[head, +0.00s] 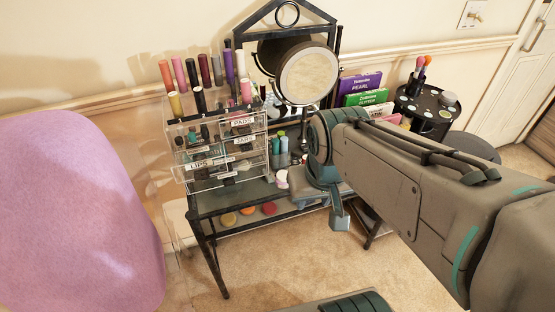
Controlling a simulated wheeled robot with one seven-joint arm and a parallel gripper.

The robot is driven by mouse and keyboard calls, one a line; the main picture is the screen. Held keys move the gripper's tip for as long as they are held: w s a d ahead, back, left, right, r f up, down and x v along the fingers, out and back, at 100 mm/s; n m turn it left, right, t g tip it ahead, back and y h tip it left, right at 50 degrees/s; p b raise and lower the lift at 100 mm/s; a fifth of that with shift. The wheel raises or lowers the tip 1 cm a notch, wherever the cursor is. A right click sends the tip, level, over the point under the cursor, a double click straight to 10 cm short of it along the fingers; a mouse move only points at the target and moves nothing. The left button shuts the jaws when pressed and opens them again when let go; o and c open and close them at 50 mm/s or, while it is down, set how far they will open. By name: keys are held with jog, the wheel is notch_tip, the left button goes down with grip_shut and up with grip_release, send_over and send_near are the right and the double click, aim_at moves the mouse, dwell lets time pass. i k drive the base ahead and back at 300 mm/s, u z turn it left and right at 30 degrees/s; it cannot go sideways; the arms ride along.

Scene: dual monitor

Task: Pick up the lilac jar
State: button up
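A small pale pink or lilac jar (282,179) stands on the vanity table (228,197), just left of my gripper. It may be the lilac jar, but it is small and its colour is hard to tell. My gripper (338,214) hangs at the table's front edge, to the right of and apart from this jar. One finger shows pointing down, and my wrist and arm hide much of the rest. Whether the fingers are open or shut does not show.
A clear drawer organizer (222,150) with several upright lipsticks stands left on the table. A round mirror (308,77) stands behind. Several bottles (281,147) stand close behind the jar. A large lilac rounded shape (75,215) fills the left foreground. Books (361,88) and a black round stand (425,111) are right.

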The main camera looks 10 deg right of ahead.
aim_at(280, 182)
jog(key=k, duration=0.3)
jog(key=z, duration=1.2)
jog(key=i, duration=1.05)
jog(key=u, duration=2.6)
